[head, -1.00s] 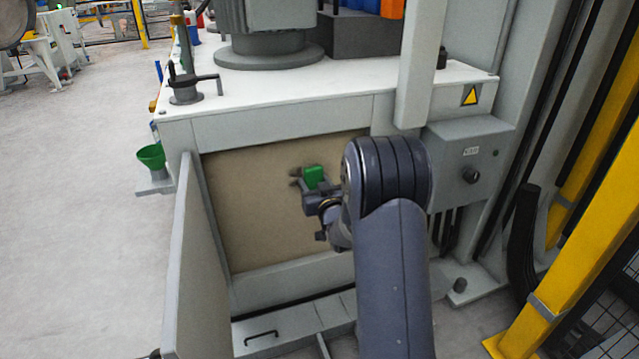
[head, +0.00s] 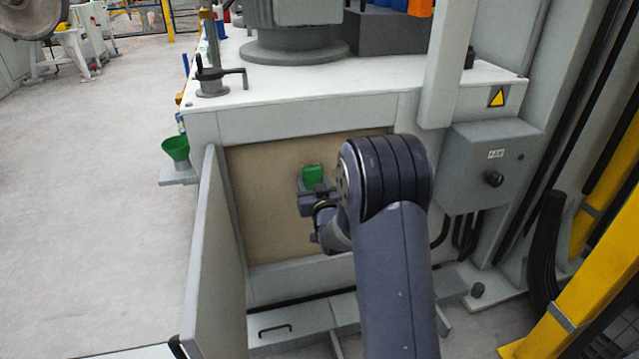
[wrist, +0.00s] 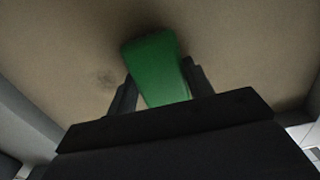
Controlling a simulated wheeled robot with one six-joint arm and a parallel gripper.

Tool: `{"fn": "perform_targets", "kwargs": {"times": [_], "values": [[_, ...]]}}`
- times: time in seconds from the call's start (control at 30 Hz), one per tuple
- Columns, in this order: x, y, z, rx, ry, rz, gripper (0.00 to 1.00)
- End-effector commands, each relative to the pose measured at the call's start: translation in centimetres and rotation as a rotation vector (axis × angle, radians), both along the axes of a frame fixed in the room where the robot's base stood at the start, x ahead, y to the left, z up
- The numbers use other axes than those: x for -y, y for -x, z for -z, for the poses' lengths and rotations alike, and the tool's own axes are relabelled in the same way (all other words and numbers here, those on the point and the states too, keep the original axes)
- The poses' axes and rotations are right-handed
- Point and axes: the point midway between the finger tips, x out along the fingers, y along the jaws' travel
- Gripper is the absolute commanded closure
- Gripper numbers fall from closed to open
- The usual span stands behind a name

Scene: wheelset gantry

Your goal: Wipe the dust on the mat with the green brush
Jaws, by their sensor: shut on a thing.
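The green brush (head: 313,174) is held by my gripper (head: 320,190) in front of the tan mat (head: 265,205), which stands upright in the cabinet opening. In the wrist view the green brush (wrist: 155,65) sits between the two dark fingers of my gripper (wrist: 158,85), which are shut on it. Its far end meets or nearly meets the tan mat (wrist: 230,40); I cannot tell if it touches. A faint dark dust smudge (wrist: 106,80) shows on the mat just left of the brush. My arm hides the right part of the mat in the head view.
An open grey door (head: 210,255) stands left of the opening. A control box (head: 487,165) with a knob is on the right. A green funnel (head: 176,150) sits on a small shelf at left. The floor (head: 90,200) at left is clear.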

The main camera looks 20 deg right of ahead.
Motion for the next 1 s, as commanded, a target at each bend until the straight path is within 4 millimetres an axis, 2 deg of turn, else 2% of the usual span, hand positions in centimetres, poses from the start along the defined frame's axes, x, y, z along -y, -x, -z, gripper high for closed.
{"fn": "perform_targets", "kwargs": {"times": [0.23,0.4,0.83,0.87,1.0], "values": [[-2.3,0.0,-0.2,0.005,0.001,-0.007,0.69],[-3.2,0.1,-0.2,0.004,0.0,-0.004,0.69],[-3.1,-0.2,-1.8,0.006,0.0,-0.001,0.7],[-2.9,-0.2,-1.8,0.006,0.0,-0.001,0.73],[-1.8,-0.2,-1.7,0.008,0.001,0.001,0.73]]}}
